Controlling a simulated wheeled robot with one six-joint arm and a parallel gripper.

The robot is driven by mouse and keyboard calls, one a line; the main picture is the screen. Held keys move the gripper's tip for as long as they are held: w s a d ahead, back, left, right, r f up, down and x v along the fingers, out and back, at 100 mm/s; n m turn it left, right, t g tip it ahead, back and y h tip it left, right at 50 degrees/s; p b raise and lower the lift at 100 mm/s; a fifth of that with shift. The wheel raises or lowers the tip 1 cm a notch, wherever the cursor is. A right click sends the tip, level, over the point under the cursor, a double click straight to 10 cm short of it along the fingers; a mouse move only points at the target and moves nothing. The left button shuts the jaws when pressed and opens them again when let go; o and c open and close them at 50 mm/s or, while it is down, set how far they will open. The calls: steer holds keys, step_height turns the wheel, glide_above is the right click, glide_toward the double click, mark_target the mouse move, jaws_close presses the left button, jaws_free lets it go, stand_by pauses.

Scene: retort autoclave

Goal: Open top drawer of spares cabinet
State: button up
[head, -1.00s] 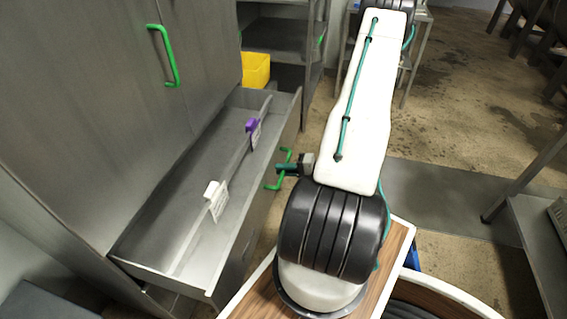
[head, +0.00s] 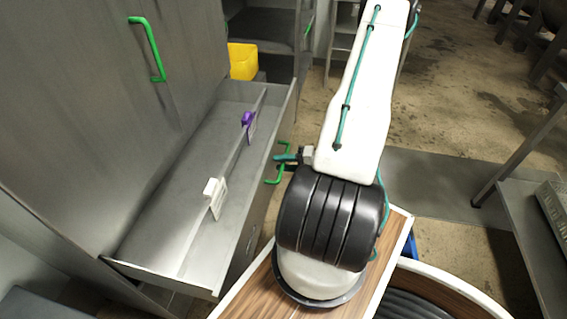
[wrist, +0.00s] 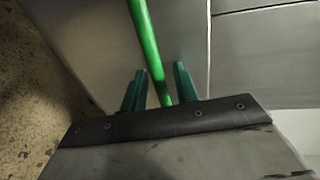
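The grey spares cabinet (head: 90,120) stands at the left in the head view. Its top drawer (head: 160,269) is pulled well out, so its inside shows. A green bar handle (head: 269,182) is on the drawer front; it also shows in the wrist view (wrist: 147,45). My gripper (head: 287,158) is at this handle. In the wrist view my gripper's teal fingers (wrist: 158,88) stand apart on either side of the green bar, with gaps visible, so it is open around the handle.
In the drawer are a divider with a purple clip (head: 248,118) and a white clip (head: 211,188) with tags. A yellow bin (head: 243,61) sits on the shelf rack behind. A grey table (head: 530,225) is at the right. Open floor (head: 440,110) lies beyond my arm.

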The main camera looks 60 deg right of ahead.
steer(key=shift+s, duration=0.15)
steer(key=v, duration=0.7)
steer(key=shift+s+d, duration=0.2)
steer(key=shift+s, duration=0.05)
stand_by(0.3)
